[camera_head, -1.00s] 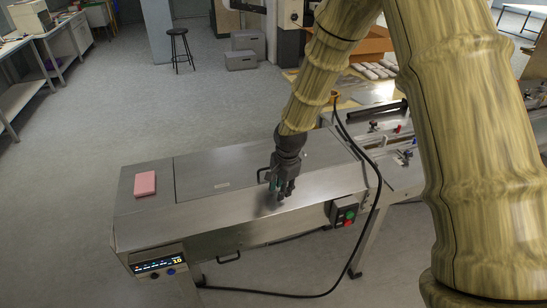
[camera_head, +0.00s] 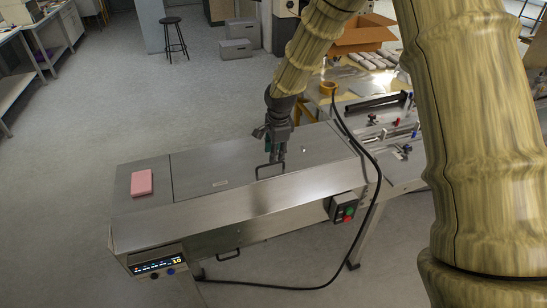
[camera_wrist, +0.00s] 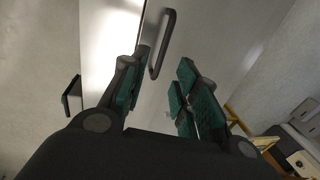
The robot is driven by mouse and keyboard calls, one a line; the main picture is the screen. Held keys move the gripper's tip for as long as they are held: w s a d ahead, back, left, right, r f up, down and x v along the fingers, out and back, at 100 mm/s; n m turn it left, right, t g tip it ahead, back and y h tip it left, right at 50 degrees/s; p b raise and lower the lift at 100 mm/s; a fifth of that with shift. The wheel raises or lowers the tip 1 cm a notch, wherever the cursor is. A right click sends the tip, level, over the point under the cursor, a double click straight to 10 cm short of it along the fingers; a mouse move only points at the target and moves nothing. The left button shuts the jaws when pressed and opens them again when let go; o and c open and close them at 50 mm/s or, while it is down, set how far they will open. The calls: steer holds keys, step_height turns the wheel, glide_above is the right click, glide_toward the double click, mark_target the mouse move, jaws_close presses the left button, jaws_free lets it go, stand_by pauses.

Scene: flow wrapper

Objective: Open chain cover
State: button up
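The chain cover (camera_head: 215,170) is a flat brushed-metal lid, lying shut on top of the long machine. A dark loop handle (camera_head: 268,171) stands on it near its front edge. In the wrist view the handle (camera_wrist: 166,42) shows ahead of the fingers, beyond the gap and closer to the left finger. My gripper (camera_head: 277,158) points down just above the cover, at the back side of the handle. Its green-padded fingers (camera_wrist: 160,95) are apart with nothing between them. Whether a finger touches the handle I cannot tell.
A pink block (camera_head: 142,183) lies on the machine's left end. A switch box (camera_head: 344,209) with green and red buttons hangs on the front right. A black cable (camera_head: 376,185) loops past the right end. A cardboard box (camera_head: 360,35) stands behind. The floor at left is clear.

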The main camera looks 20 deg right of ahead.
steer(key=p, duration=0.1)
glide_above(274, 171)
steer(key=shift+s+f, duration=0.1)
steer(key=shift+f, duration=2.3)
jaws_close()
